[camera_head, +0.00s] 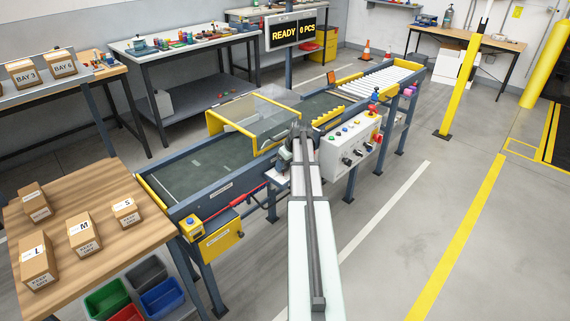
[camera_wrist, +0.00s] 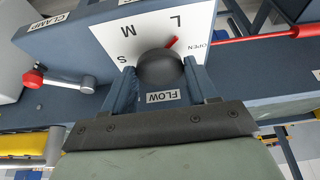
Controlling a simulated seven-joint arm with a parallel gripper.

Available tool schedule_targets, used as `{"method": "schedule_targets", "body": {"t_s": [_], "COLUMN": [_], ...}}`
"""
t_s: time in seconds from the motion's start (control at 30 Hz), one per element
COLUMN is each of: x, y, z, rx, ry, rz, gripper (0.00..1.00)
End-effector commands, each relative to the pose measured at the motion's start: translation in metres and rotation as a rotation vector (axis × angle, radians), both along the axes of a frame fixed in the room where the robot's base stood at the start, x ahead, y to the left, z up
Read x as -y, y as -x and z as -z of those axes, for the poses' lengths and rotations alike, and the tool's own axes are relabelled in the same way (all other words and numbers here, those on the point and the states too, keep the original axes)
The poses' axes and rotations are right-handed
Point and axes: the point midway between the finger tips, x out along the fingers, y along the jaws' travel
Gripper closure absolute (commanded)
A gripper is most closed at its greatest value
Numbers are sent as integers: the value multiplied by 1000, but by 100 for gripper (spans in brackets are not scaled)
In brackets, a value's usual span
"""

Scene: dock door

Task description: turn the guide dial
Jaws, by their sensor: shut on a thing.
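The guide dial (camera_wrist: 158,68) is a round black knob with a red pointer, in front of a white plate (camera_wrist: 105,38) marked S, M and L. The pointer is turned toward the L. My gripper (camera_wrist: 165,82) is shut on the knob, with one finger on each side of it in the wrist view. In the camera_head view my gripper (camera_head: 299,134) is at the conveyor's near side, by the clear hood. My arm hides the dial there.
A lever with a red ball (camera_wrist: 33,78) is left of the dial, near a CLAMP label. A red rod (camera_wrist: 265,34) runs to the right, by an OPEN label. A control box (camera_head: 350,140) stands right of my gripper. Boxes lie on the wooden table (camera_head: 120,225).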

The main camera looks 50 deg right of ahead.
Motion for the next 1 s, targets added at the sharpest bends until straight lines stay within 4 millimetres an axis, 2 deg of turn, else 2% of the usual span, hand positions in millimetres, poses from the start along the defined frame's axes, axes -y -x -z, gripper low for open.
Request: {"method": "schedule_targets", "body": {"t_s": [0.23, 0.6, 0.93, 0.97, 1.0], "x": [1, 3, 2, 2, 2], "y": [-1, -1, 0, 0, 0], "z": [0, 0, 0, 0, 0], "rx": [0, 0, 1, 1, 1], "ry": [-1, -1, 0, 0, 0], "rz": [-34, -247, -261, -261, -261], "gripper": [73, 73, 73, 40, 37]}}
